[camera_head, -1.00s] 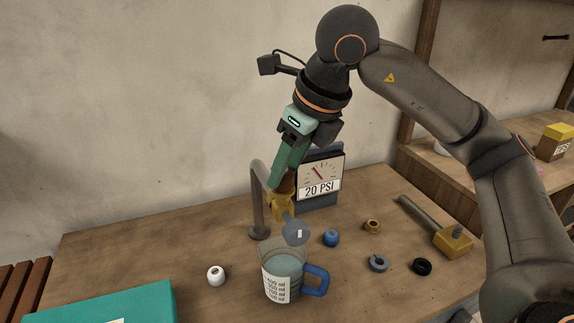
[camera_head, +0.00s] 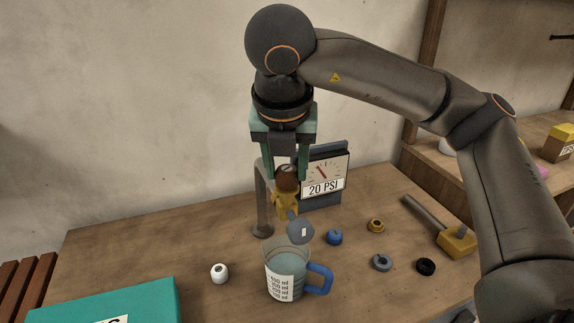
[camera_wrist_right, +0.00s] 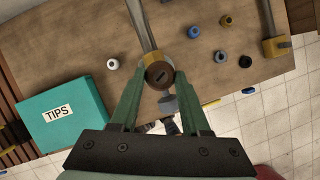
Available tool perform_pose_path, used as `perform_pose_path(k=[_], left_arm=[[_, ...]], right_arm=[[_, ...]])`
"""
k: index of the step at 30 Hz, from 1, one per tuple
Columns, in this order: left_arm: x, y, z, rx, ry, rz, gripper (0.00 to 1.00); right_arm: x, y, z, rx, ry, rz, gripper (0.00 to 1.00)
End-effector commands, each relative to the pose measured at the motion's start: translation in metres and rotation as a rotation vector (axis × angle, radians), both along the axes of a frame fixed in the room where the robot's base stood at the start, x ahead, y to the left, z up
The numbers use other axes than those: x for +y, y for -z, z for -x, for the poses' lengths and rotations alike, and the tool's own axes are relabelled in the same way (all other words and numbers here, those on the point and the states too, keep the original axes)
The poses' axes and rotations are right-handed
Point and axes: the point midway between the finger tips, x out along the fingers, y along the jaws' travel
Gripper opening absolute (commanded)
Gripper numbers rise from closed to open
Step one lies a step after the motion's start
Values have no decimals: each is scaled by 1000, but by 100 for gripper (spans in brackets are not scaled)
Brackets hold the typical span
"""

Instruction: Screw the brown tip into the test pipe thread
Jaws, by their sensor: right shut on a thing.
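My right gripper (camera_head: 287,176) points straight down and is shut on the brown tip (camera_head: 288,170), with one finger on each side. In the right wrist view the gripper (camera_wrist_right: 160,82) has the round, slotted brown tip (camera_wrist_right: 158,75) between its fingertips. The tip is upright at the top of the yellow brass fitting (camera_head: 286,204) on the grey test pipe (camera_head: 262,204). How deep it sits in the thread is hidden. My left gripper is not in view.
A measuring jug (camera_head: 283,274) with a blue handle stands below the fitting. A gauge reading 20 PSI (camera_head: 325,174) stands behind. White (camera_head: 220,274), blue (camera_head: 335,237), yellow (camera_head: 376,226), grey (camera_head: 381,262) and black (camera_head: 426,267) tips lie around. A mallet (camera_head: 456,240) and teal TIPS box (camera_head: 110,303) flank them.

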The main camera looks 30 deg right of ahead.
Motion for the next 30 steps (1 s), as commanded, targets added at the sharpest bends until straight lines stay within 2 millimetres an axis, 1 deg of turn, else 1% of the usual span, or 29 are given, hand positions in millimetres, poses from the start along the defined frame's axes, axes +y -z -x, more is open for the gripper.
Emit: perform_pose_path(k=[3,4,8,14,17,20,30], left_arm=[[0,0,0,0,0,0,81],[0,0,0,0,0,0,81],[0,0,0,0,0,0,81],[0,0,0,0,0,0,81],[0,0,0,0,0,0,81],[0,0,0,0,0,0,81],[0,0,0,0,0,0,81]], right_arm=[[0,0,0,2,-1,0,15],[0,0,0,2,-1,0,48],[0,0,0,1,-2,0,62],[0,0,0,1,-3,0,62],[-1,1,0,2,-31,-1,62],[-2,1,1,1,-129,-2,62],[-6,1,2,2,-549,-3,62]])
